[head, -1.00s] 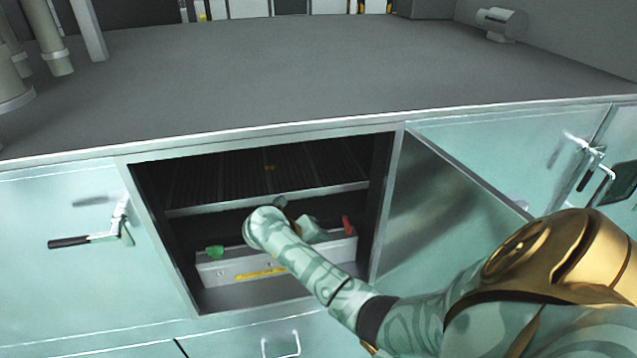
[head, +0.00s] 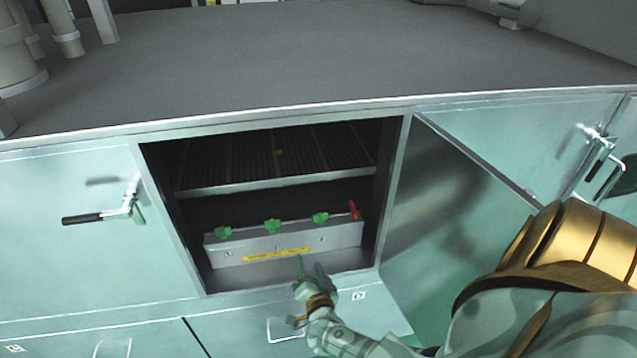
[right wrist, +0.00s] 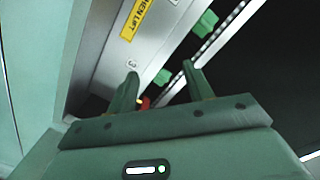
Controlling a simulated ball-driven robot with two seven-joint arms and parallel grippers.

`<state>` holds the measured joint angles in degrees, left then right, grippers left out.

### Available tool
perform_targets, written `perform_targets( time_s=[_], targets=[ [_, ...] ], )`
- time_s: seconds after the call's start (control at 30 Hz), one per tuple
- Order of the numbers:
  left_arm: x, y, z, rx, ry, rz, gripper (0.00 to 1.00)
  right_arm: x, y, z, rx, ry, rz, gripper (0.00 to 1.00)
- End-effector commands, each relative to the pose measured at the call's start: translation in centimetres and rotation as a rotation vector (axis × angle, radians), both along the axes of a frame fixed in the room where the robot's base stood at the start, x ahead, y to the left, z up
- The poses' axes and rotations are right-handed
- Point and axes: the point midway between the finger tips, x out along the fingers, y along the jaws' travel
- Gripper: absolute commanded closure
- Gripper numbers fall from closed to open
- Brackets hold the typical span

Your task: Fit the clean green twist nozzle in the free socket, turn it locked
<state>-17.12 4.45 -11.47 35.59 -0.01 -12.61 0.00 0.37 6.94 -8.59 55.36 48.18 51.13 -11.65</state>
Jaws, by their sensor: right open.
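A grey manifold box (head: 226,247) sits on the floor of the open cabinet. Three green twist nozzles stand along its top: left (head: 223,233), middle (head: 272,226) and right (head: 320,218). I cannot tell which is the clean one, or whether any is turned locked. My right gripper (head: 309,264) is open and empty, in front of the box at the cabinet opening, apart from the nozzles. In the right wrist view its fingers (right wrist: 162,85) stand apart, with one green nozzle (right wrist: 163,76) beyond them and another (right wrist: 207,20) farther up. My left gripper is out of view.
A red part (head: 354,210) stands at the box's right end. A yellow label (head: 277,254) is on its front. A slatted shelf (head: 275,187) hangs above the box. The cabinet door (head: 455,200) is open at the right. The grey worktop (head: 300,60) is clear in the middle.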

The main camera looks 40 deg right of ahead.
Motion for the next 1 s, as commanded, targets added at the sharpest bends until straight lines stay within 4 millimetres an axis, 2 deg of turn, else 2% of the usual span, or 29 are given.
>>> perform_targets(
  time_s=[0.1, 0.37, 0.6, 0.8, 1.0],
  targets=[
    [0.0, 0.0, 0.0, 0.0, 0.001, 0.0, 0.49, -1.2, 1.7, -2.5, -0.048, 0.1, 0.099, 0.49],
    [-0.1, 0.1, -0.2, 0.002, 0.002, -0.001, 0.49, -3.9, 4.6, -7.1, -0.127, 0.281, 0.276, 0.49],
    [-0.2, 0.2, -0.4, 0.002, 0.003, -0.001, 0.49, -7.4, 6.9, -11.3, -0.192, 0.45, 0.428, 0.49],
    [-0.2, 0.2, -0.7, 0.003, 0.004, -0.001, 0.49, -10.3, 8.3, -14.4, -0.231, 0.571, 0.532, 0.49],
    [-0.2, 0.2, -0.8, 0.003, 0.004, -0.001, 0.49, -12.6, 9.1, -16.4, -0.259, 0.655, 0.603, 0.49]
  ],
)
